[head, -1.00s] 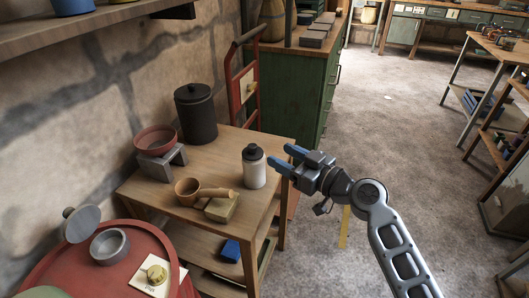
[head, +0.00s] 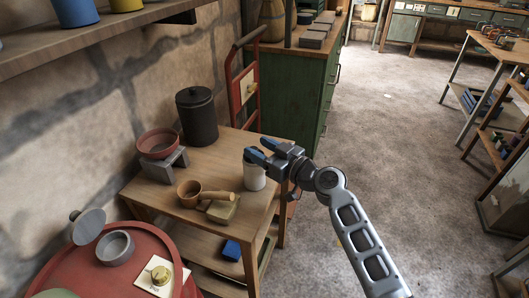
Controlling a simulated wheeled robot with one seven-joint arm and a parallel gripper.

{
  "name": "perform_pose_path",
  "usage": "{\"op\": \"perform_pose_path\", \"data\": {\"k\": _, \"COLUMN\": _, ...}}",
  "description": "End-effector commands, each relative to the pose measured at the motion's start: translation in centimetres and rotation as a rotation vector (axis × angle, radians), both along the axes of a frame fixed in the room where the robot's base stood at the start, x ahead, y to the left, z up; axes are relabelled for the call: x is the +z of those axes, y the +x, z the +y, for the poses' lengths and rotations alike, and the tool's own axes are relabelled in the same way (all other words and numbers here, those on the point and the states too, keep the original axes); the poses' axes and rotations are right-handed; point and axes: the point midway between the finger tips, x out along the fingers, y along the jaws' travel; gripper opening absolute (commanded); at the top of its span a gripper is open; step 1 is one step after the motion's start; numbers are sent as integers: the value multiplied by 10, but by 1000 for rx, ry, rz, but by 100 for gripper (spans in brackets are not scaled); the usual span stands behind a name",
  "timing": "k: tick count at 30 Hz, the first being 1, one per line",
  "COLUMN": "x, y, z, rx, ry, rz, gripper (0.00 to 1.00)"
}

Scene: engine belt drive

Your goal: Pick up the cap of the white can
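The white can (head: 254,179) stands upright near the right edge of the small wooden table. Its dark cap (head: 247,152) is on top and partly hidden by my gripper. My gripper (head: 260,151), with blue fingertips, is at the cap's height, reaching in from the right. Its two fingers are spread, one toward the near side and one toward the far side of the cap. I cannot tell whether either finger touches it.
The wooden table (head: 155,195) also holds a dark lidded canister (head: 197,118), a red bowl (head: 157,143) on a grey stand, and a wooden-handled pot (head: 190,192) by a tan block (head: 224,211). A red round table (head: 60,262) is at front left. Open floor lies right.

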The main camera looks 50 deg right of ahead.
Motion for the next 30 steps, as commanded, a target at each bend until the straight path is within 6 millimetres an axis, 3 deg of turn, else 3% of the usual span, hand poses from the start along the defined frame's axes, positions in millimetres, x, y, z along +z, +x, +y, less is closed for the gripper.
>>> {"op": "perform_pose_path", "data": {"k": 16, "x": 0, "y": 0, "z": 0, "rx": -1, "ry": 0, "rz": 0, "gripper": 0}}
{"op": "perform_pose_path", "data": {"k": 30, "x": 10, "y": 0, "z": -1, "rx": -1, "ry": -2, "rz": -3, "gripper": 0}}
